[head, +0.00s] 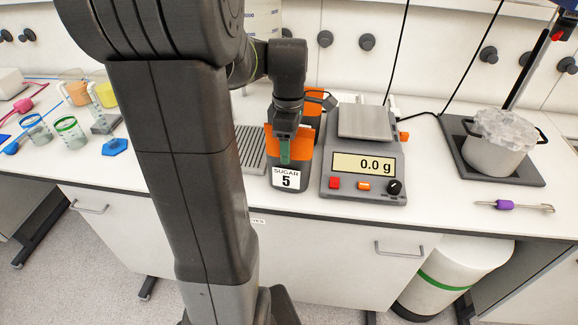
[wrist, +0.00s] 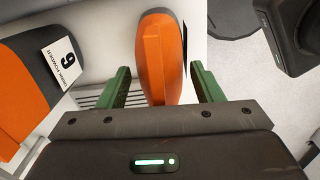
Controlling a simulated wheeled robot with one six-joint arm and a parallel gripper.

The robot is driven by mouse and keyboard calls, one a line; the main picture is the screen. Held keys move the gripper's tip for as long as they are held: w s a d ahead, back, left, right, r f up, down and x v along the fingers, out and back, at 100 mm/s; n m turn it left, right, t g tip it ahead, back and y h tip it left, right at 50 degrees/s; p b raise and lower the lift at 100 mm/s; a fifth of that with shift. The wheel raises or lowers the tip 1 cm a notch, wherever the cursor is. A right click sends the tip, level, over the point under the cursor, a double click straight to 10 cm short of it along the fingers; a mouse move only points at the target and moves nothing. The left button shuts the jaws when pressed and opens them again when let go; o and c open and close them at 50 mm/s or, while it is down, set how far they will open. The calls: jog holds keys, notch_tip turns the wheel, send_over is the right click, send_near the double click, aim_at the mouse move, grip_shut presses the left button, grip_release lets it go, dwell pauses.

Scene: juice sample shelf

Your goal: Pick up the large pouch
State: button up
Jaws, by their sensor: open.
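An orange and dark grey pouch labelled "SUGAR 5" (head: 287,181) stands upright on the bench, left of the scale. A second orange pouch (head: 313,96) shows partly behind it. My gripper (head: 284,150) points down at the front pouch, its green finger overlapping it. In the wrist view my gripper (wrist: 162,88) is open, with a green finger on either side of an orange pouch (wrist: 158,60), seen edge-on. A gap shows beside each finger. Another orange and grey pouch (wrist: 22,85) with a numbered white label is at the left. The pictures do not settle which pouch is the large one.
A scale (head: 362,165) reading 0.0 g stands close right of the pouches. A ribbed grey tray (head: 250,150) lies to their left. A pot (head: 495,150) on a dark plate and a purple-handled tool (head: 508,206) are farther right. Beakers (head: 70,132) stand at the left.

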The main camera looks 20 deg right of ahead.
jog(key=shift+f, duration=0.25)
dwell(0.4)
jog(key=shift+r, duration=0.1)
grip_shut()
